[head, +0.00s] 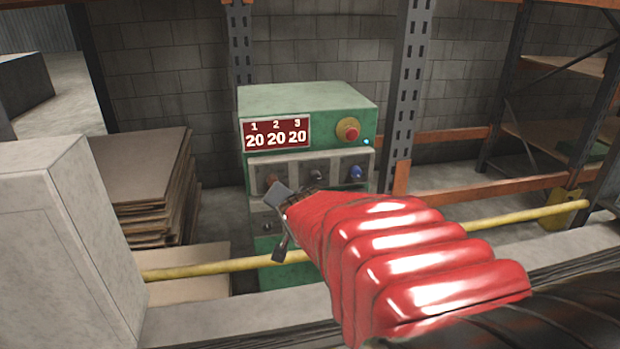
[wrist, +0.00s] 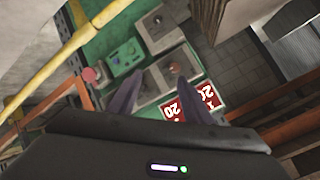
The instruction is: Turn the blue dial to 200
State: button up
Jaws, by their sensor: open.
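The blue dial (head: 356,173) sits at the right of a row of knobs on the green control box (head: 310,97). A red display (head: 276,134) on the box reads 20 under each of 1, 2 and 3. My gripper (head: 279,220) is open in front of the left part of the panel, left of and lower than the blue dial. In the wrist view, its two fingers are spread over the panel, with a brownish knob (wrist: 176,68) beyond them. I cannot make out the blue dial there. A dark knob (head: 318,176) is in the middle of the row.
A red emergency button (head: 348,129) sits right of the display. A yellow rail (head: 205,269) runs across in front of the box. Stacked boards (head: 150,185) stand at the left, behind a large grey block (head: 60,245). A metal rack post (head: 408,95) rises at the right.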

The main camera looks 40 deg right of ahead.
jog(key=s+a+n+g+y, duration=0.1)
jog(key=s+a+n, duration=0.3)
jog(key=a, duration=0.4)
jog(key=s+a+f+n+g+y, duration=0.1)
jog(key=s+a+n+g+y, duration=0.1)
jog(key=s+a+n, duration=0.3)
jog(key=s+a+f+n+g+y, duration=0.1)
jog(key=s+a+n+y, duration=0.2)
jog(key=a, duration=1)
jog(key=s+n, duration=0.2)
jog(key=s, duration=0.2)
jog(key=shift+s+a, duration=0.2)
jog(key=shift+s, duration=0.2)
jog(key=shift+c, duration=0.7)
